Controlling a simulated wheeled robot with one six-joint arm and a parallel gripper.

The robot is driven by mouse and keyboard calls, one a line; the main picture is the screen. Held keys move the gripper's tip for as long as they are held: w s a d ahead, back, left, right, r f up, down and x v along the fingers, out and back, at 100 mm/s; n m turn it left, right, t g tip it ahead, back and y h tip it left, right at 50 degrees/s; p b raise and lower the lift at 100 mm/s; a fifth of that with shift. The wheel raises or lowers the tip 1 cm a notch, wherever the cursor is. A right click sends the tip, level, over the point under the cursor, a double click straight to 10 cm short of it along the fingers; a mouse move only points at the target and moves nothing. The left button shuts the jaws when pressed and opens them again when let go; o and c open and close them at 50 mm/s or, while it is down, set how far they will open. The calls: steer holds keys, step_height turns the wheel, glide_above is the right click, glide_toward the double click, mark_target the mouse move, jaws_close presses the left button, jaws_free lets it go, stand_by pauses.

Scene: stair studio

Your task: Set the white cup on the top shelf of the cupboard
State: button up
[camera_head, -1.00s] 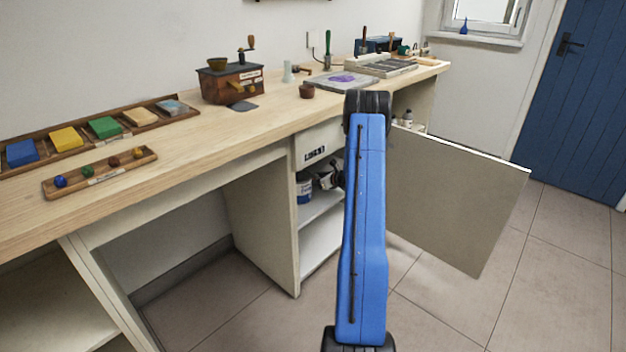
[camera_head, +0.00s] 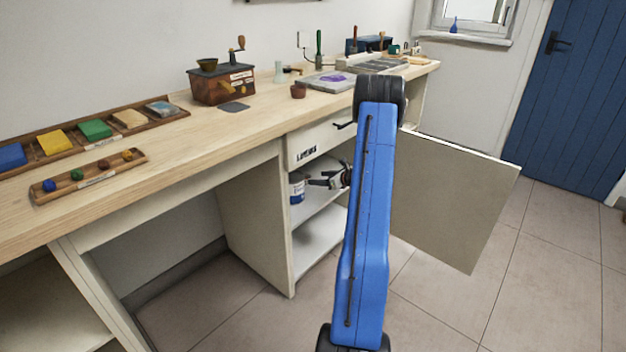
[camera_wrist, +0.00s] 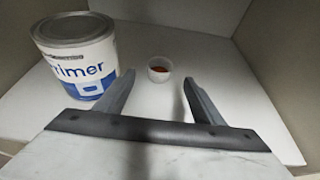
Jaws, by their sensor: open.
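My gripper (camera_wrist: 160,77) is open, one finger on each side of the view, with the cup centred at or just beyond the fingertips. I cannot tell the exact depth. In the head view my gripper (camera_head: 318,180) reaches in at the front of the open cupboard (camera_head: 265,225), at the height of its upper shelf (camera_head: 312,212). The cup is not visible in the head view.
A primer can (camera_wrist: 78,60) stands left of the cup, close to the left finger; it also shows in the head view (camera_head: 297,189). The cupboard door (camera_head: 455,200) stands open on the right. A lower shelf (camera_head: 318,232) looks empty. The worktop (camera_head: 215,130) lies above.

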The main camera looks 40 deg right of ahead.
steer(key=shift+v, duration=1.1)
